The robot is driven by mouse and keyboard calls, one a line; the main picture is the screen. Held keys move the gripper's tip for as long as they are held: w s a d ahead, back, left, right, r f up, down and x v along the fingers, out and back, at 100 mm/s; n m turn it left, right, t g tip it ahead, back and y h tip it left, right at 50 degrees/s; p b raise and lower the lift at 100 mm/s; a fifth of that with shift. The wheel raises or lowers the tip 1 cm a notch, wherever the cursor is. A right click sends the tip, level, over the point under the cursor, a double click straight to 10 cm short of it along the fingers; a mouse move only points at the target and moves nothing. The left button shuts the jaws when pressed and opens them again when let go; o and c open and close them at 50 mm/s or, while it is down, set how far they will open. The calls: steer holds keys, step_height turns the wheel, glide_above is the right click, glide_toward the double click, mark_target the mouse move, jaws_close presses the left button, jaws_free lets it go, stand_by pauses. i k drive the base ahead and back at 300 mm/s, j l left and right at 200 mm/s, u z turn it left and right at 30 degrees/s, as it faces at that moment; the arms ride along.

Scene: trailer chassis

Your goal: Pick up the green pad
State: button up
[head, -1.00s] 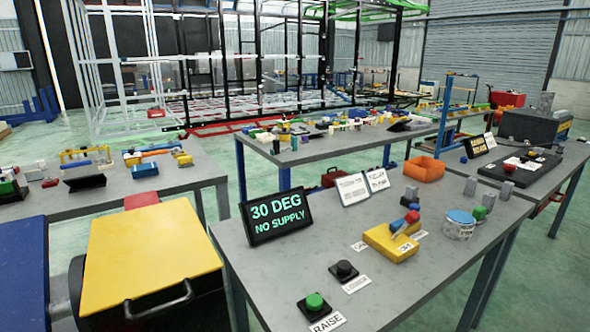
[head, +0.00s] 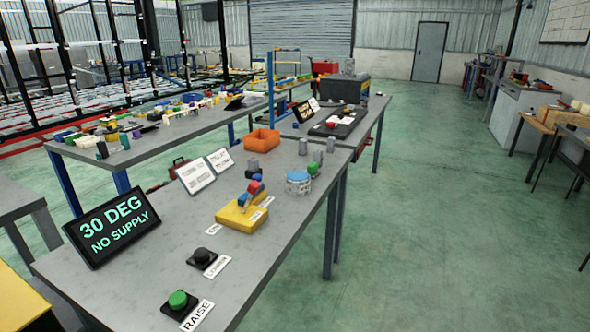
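I cannot tell for sure which thing is the green pad. A round green button (head: 178,299) sits on a black base at the near end of the table, beside a label reading RAISE. A small green piece (head: 312,168) stands behind a clear round container with a blue top (head: 298,182), near a grey block. A small dark green piece (head: 125,141) stands on the table behind. My gripper is not in view.
The near grey table (head: 120,282) also holds a black display (head: 112,226), a black button (head: 203,255), a yellow block with a lever (head: 241,216), two white signs and an orange bin (head: 262,141). The green floor (head: 430,220) to the right is open.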

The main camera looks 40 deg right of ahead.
mark_target(312, 168)
steer(key=u, duration=1.05)
steer(key=z, duration=0.45)
steer(key=k+l+z, duration=0.1)
steer(key=z, duration=0.4)
steer(key=l+z, duration=0.1)
steer(key=z, duration=0.35)
steer(key=l+z, duration=0.1)
steer(key=z, duration=0.4)
